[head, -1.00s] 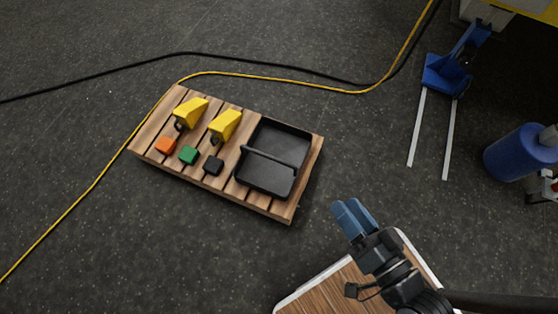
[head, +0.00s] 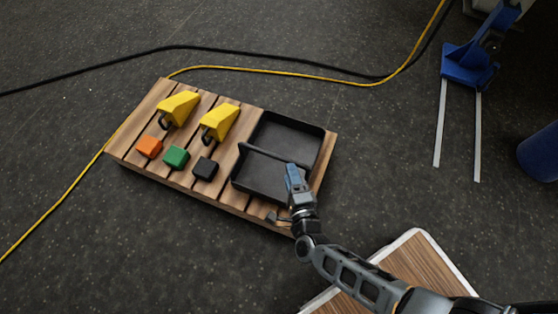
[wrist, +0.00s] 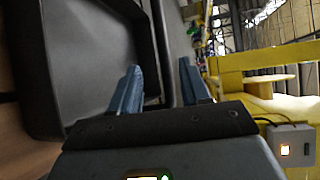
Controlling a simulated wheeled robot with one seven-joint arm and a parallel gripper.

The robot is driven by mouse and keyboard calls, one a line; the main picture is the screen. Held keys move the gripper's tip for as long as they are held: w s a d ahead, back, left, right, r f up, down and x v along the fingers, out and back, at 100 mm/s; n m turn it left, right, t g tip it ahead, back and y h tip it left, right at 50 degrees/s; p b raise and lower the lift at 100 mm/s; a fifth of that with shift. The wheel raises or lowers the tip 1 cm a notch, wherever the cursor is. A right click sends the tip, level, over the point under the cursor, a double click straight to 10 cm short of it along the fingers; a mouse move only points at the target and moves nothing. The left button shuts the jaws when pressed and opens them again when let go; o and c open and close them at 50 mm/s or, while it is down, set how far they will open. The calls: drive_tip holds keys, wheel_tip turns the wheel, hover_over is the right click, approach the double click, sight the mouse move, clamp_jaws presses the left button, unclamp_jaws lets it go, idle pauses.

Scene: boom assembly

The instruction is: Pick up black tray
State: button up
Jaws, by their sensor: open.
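The black tray (head: 300,137) lies on the right end of a wooden pallet in the head view, with a raised handle bar across its middle. My gripper (head: 292,172) shows in front of the tray's near right part in that view.
The pallet (head: 130,158) also holds two yellow pieces (head: 178,107) (head: 220,122) and orange (head: 149,147), green (head: 176,157) and black (head: 205,168) blocks. Cables run behind it. A blue pallet jack (head: 468,66) stands at upper right. A wood-topped surface (head: 425,262) is at lower right.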

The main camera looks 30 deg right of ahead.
sight(286, 159)
drive_tip(key=x, duration=0.2)
drive_tip(key=b+x, duration=0.1)
drive_tip(key=x, duration=0.3)
drive_tip(key=shift+r+b, duration=0.25)
drive_tip(key=shift+b, duration=0.05)
clamp_jaws()
idle(1.1)
